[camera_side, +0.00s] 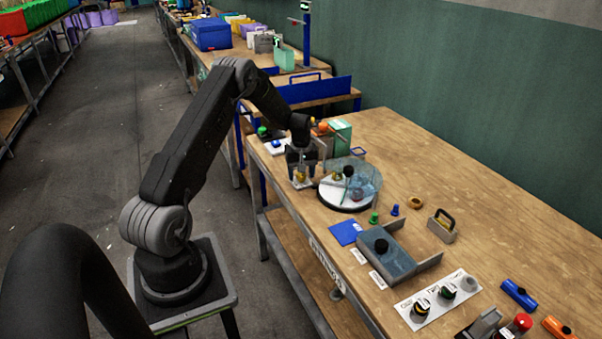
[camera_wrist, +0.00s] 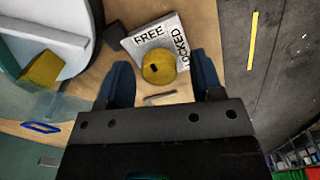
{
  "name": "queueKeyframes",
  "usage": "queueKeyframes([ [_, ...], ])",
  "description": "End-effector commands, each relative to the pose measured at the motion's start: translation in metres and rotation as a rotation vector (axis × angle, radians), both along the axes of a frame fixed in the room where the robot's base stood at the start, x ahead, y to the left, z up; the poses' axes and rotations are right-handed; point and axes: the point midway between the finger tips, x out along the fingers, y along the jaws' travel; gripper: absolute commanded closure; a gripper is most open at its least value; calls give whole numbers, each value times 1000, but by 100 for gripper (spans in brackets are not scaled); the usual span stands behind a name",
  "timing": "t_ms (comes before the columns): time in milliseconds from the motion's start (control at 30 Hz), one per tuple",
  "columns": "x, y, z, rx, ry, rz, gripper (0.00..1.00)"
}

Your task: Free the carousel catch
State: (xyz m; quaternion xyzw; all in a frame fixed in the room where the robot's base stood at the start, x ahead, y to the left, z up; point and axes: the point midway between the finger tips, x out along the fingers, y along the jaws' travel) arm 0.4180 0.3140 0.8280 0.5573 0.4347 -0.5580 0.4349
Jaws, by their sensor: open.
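The catch is a round yellow knob (camera_wrist: 168,74) with a small black mark, on a white plate (camera_wrist: 140,42) lettered FREE and LOCKED. I cannot tell which word the mark points to. My gripper (camera_wrist: 161,66) is open, with one dark blue finger on each side of the knob; I cannot tell whether they touch it. In the side view my gripper (camera_side: 300,172) is low over the bench, left of the carousel (camera_side: 345,205). The carousel is a white disc under a clear bluish cover. Its white disc (camera_wrist: 75,22) also shows at the wrist view's upper left, with a yellow block (camera_wrist: 42,70) by it.
A dark block (camera_wrist: 115,33) stands between plate and carousel. A green box (camera_side: 340,132) stands behind my gripper. Right of the carousel are green and blue pegs, a blue pad (camera_side: 346,232), a grey press unit (camera_side: 388,250) and a knob panel (camera_side: 437,300). The bench's back right is clear.

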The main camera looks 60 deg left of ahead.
Motion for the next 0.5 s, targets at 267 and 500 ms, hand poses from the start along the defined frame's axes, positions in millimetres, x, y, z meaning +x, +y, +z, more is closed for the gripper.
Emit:
queueKeyframes([
  [267,1,1,26,3,-4,0,40],
  [500,1,1,80,4,-4,0,40],
])
